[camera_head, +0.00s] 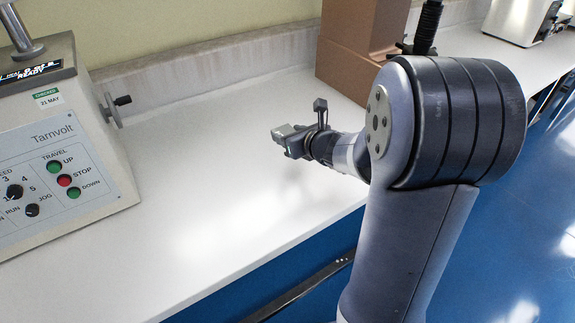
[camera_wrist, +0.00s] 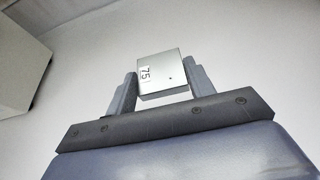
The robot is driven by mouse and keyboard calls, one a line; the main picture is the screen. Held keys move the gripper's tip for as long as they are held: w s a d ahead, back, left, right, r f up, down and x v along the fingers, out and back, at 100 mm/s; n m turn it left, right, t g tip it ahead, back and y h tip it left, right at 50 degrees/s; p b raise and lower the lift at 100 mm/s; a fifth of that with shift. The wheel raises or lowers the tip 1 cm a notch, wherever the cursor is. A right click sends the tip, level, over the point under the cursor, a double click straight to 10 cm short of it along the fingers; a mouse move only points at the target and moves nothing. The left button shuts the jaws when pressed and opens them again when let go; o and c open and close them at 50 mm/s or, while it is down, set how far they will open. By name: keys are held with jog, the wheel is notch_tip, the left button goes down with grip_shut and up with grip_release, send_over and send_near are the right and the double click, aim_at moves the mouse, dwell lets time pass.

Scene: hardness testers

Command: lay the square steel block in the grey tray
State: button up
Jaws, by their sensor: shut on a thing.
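The square steel block (camera_wrist: 165,75) is between the two fingers of my gripper (camera_wrist: 158,92) in the wrist view, with a "75" label on its face. My gripper is shut on it. In the head view my gripper (camera_head: 288,140) is above the white worktop, and the block (camera_head: 284,131) shows only as a small light shape at its tip. The grey tray is not seen in either view.
A brown column (camera_head: 355,55) stands behind my arm. The worktop between them is clear. A white machine (camera_head: 520,20) is at the far right.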

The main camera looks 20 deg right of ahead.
aim_at(290, 165)
notch_tip(290, 165, down, 8)
jog(key=shift+f+b, duration=0.1)
jog(key=shift+b, duration=1.05)
jog(key=shift+f+b, duration=0.2)
jog(key=shift+b, duration=0.1)
jog(key=o, duration=1.2)
jog(key=shift+o, duration=0.2)
jog(key=shift+r, duration=0.2)
